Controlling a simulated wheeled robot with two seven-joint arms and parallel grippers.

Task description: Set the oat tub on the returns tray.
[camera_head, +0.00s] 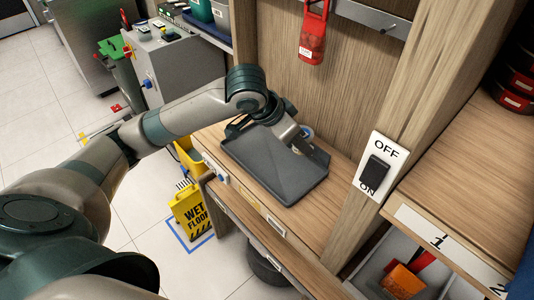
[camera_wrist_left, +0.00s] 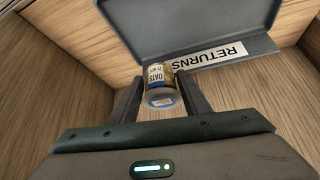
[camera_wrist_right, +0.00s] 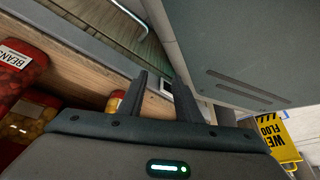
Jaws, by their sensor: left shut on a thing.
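The oat tub (camera_wrist_left: 158,76) is a small round tub with an OATS label and a blue-grey end, seen between my left fingers. My left gripper (camera_wrist_left: 158,98) is shut on it. In the head view my left gripper (camera_head: 302,140) is at the far right part of the dark grey returns tray (camera_head: 262,165), and only a bit of the tub (camera_head: 307,132) shows. The tray also shows in the left wrist view (camera_wrist_left: 190,22), with a white RETURNS label along its edge. I cannot tell whether the tub touches the tray. My right gripper (camera_wrist_right: 160,88) is open and empty.
The tray lies on a wooden shelf (camera_head: 313,215) between upright panels. An OFF/ON switch (camera_head: 377,170) is on the right post. A red tag (camera_head: 313,35) hangs above. Jars, including one labelled BEANS (camera_wrist_right: 15,70), are beside my right gripper. A yellow wet-floor sign (camera_head: 190,210) stands below.

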